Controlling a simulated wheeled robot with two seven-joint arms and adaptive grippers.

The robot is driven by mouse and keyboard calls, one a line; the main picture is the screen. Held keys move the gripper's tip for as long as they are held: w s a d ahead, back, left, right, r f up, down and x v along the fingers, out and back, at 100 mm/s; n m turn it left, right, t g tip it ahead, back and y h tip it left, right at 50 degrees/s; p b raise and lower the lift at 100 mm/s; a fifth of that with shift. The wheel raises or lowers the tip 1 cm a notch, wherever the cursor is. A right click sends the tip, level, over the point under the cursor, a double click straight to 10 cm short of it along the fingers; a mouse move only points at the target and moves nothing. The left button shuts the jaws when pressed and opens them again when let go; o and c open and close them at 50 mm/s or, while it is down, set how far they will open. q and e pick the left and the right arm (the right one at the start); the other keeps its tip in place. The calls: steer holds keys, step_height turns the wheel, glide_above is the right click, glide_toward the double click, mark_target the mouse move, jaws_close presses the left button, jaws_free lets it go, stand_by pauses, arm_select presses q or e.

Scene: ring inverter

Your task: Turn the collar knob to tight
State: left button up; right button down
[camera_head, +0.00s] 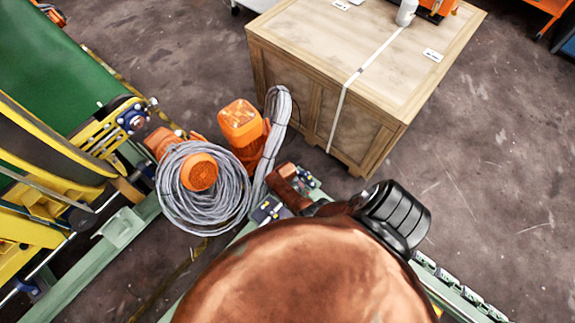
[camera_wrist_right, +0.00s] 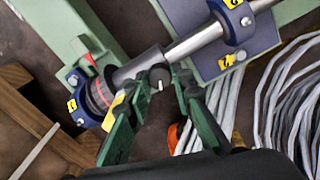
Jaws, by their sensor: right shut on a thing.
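In the right wrist view, the collar knob (camera_wrist_right: 156,75) is a small dark round knob with a pale mark. It sits on the side of a grey collar (camera_wrist_right: 131,70) on a steel shaft (camera_wrist_right: 196,42). My right gripper (camera_wrist_right: 160,84) has dark green fingers, one on either side of the knob, and is shut on it. The fingers hide part of the knob's sides. I cannot make out a tight or loose label. My left gripper is not in view.
Blue bearing mounts (camera_wrist_right: 237,22) with yellow tags hold the shaft on a pale green frame. Coiled grey cables (camera_head: 176,212) hang near orange motors (camera_head: 240,122). A large brown rounded surface blocks the head view's lower middle.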

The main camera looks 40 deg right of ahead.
steer(key=m, duration=0.6)
steer(key=shift+p, duration=0.3)
steer(key=m, duration=0.6)
steer(key=shift+m, duration=0.3)
steer(key=c, duration=1.7)
jaws_free()
steer(key=shift+r, duration=0.3)
step_height(320, 180, up, 11)
steer(key=shift+r, duration=0.2)
